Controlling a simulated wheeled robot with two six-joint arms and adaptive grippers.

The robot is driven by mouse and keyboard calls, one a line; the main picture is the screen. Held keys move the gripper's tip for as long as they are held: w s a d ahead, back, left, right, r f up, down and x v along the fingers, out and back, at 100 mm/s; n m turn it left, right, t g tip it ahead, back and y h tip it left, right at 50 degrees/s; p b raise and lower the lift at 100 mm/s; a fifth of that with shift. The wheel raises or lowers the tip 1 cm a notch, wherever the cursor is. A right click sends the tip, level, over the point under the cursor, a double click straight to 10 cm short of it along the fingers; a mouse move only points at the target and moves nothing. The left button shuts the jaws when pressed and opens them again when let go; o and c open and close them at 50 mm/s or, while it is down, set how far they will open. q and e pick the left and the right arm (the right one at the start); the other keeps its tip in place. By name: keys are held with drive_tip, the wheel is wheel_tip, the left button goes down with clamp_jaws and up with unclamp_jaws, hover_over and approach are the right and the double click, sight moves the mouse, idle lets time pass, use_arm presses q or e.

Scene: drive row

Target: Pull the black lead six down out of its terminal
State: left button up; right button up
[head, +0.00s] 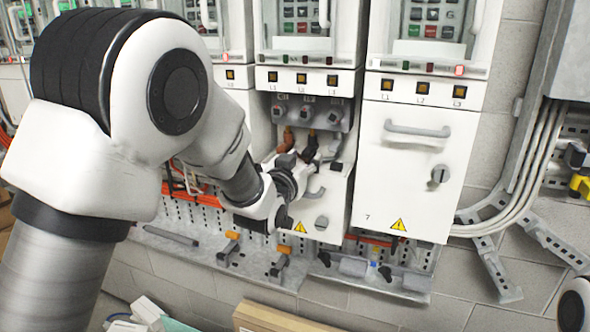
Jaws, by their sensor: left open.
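My left arm reaches in from the left, and its gripper (301,163) is at the opened lower front of the middle drive unit (321,76), just below the terminals. The gripper is open. The black lead (310,144) hangs from the middle of the terminal block (308,112), and its upper part shows just above the fingers. Its lower part is hidden by the gripper, and I cannot tell whether the fingers touch it. A brown lead (288,137) is to its left and a grey lead (335,145) to its right. My right gripper is out of view.
A closed drive unit marked 7 (412,165), with a handle and a knob, stands close on the right. A metal rail (215,260) with orange-tipped clamps runs below. Grey cables (520,180) bend down the wall farther right. A wooden board (270,318) is at the bottom.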

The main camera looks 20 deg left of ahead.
use_arm(q)
drive_tip(key=s, duration=0.9)
drive_tip(key=shift+s+a, duration=0.15)
drive_tip(key=s+a+f+g+b, duration=0.1)
drive_tip(key=s+f+g, duration=0.2)
drive_tip(key=f, duration=0.9)
drive_tip(key=s+a+f+g+b, duration=0.1)
drive_tip(key=s+f+g, duration=0.25)
drive_tip(key=f, duration=0.85)
drive_tip(key=s+a+f+g, duration=0.1)
drive_tip(key=s+f+g, duration=0.25)
drive_tip(key=f, duration=0.85)
drive_tip(key=s+f+g+b, duration=0.1)
drive_tip(key=s+f+g, duration=0.3)
drive_tip(key=s+f, duration=0.4)
drive_tip(key=s+a+f+g, duration=0.1)
drive_tip(key=s+f+g, duration=0.3)
drive_tip(key=s+f, duration=0.5)
drive_tip(key=s, duration=0.7)
drive_tip(key=shift+s+n+y+b, duration=0.3)
drive_tip(key=shift+n+b, duration=0.05)
drive_tip(key=shift+n, duration=0.05)
